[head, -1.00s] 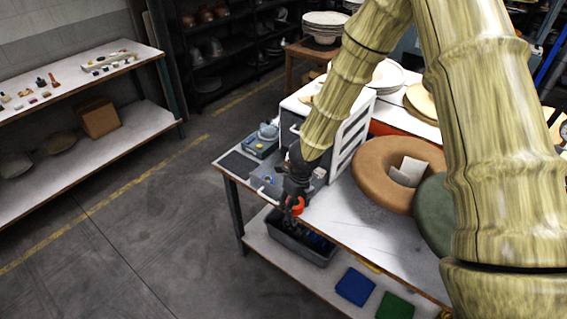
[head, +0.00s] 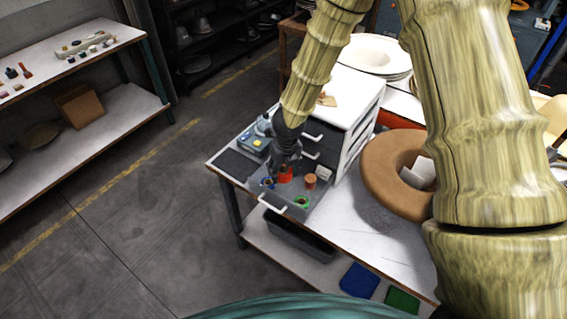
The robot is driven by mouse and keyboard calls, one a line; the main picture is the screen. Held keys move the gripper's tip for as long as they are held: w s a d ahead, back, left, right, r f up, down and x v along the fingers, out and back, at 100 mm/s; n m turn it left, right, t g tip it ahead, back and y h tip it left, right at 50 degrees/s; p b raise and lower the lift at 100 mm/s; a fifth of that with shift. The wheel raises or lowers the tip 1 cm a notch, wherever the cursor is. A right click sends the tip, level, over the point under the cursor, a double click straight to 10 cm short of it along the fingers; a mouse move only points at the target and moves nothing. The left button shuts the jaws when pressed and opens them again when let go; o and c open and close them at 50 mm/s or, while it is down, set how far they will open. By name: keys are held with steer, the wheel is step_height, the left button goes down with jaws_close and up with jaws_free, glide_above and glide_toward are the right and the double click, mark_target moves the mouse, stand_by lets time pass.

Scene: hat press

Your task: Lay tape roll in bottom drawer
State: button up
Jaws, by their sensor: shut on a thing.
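The white drawer cabinet (head: 350,92) stands on the table. Its bottom drawer (head: 284,207) is pulled out toward the front left, with a pale handle (head: 271,204). My gripper (head: 284,176) points down over or inside the open drawer, shut on a red-orange tape roll (head: 286,174). The gripper hides part of the roll, and I cannot tell whether the roll touches the drawer floor. In the drawer lie a blue ring (head: 267,183), a green ring (head: 302,202), a brown cylinder (head: 310,181) and a small grey piece (head: 323,174).
The drawers above, with pale handles (head: 312,137), look shut. A blue-grey device (head: 254,141) stands left of the cabinet. A tan hat-like ring (head: 385,190) lies to the right. A grey bin (head: 299,240) and blue and green squares (head: 358,281) sit on the lower shelf.

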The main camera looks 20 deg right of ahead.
mark_target(284, 193)
steer(key=shift+s+d+f, duration=0.1)
steer(key=shift+s+f, duration=0.05)
steer(key=shift+s, duration=0.2)
steer(key=shift+d+f+b, duration=0.15)
steer(key=shift+f+b, duration=0.1)
steer(key=shift+b, duration=0.2)
steer(key=shift+w+d+f+b, duration=0.15)
steer(key=shift+f+b, duration=0.3)
steer(key=shift+f, duration=0.3)
steer(key=shift+f+b, duration=0.65)
steer(key=shift+f, duration=0.2)
steer(key=shift+f+b, duration=2)
steer(key=shift+f, duration=0.25)
steer(key=shift+f+b, duration=0.3)
steer(key=shift+b, duration=0.15)
